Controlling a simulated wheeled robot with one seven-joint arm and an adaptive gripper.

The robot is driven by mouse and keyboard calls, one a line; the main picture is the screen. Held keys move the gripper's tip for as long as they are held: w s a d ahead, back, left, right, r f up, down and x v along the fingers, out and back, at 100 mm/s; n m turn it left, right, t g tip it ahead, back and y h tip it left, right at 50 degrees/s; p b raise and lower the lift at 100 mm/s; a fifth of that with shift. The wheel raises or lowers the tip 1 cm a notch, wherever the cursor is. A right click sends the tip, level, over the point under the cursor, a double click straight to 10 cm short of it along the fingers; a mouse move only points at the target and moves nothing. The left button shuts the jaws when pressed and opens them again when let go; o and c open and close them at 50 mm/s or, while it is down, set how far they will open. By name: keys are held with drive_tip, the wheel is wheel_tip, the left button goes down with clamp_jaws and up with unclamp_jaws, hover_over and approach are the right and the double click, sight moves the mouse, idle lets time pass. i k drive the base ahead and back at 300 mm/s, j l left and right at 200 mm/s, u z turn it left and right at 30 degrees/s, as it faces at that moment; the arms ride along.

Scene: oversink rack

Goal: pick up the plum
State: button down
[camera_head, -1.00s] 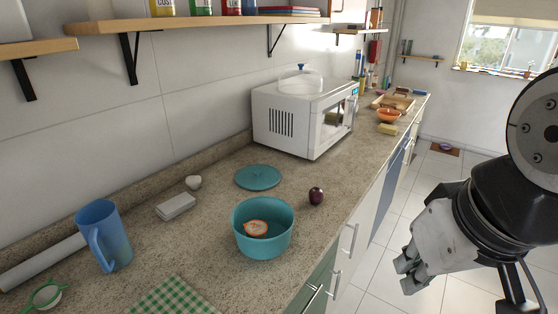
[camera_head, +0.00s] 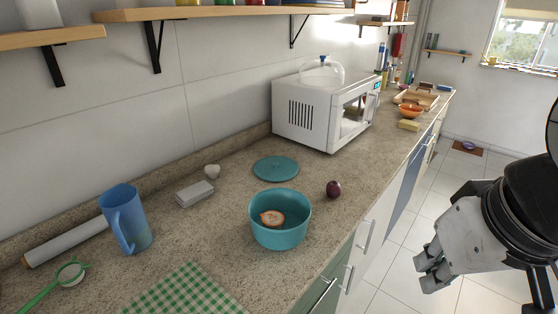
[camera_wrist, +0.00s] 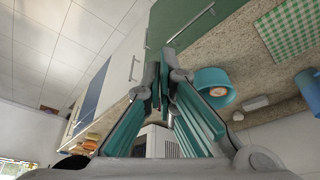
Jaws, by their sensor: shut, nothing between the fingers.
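The plum (camera_head: 333,189) is small, round and dark purple. In the head view it sits on the speckled counter, to the right of the teal bowl and near the front edge. I cannot make it out in the wrist view. My gripper (camera_head: 428,276) is at the right of the head view, out over the floor in front of the cabinets, well apart from the plum. In the wrist view its fingers (camera_wrist: 160,92) come together with nothing between them.
A teal bowl (camera_head: 281,232) holding a cut fruit (camera_head: 272,218) stands left of the plum. A teal lid (camera_head: 276,168) and a white microwave (camera_head: 322,112) lie behind. A blue pitcher (camera_head: 126,222) and a checkered cloth (camera_head: 185,292) are at left. Wall shelves overhang the counter.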

sight(333, 188)
drive_tip(key=i+l+u, duration=0.35)
drive_tip(key=l, duration=0.3)
drive_tip(key=i+l+u, duration=0.3)
drive_tip(key=l, duration=0.4)
drive_tip(key=i+l+u, duration=0.2)
drive_tip(key=l, duration=0.15)
drive_tip(key=l+u, duration=0.15)
drive_tip(key=l, duration=0.25)
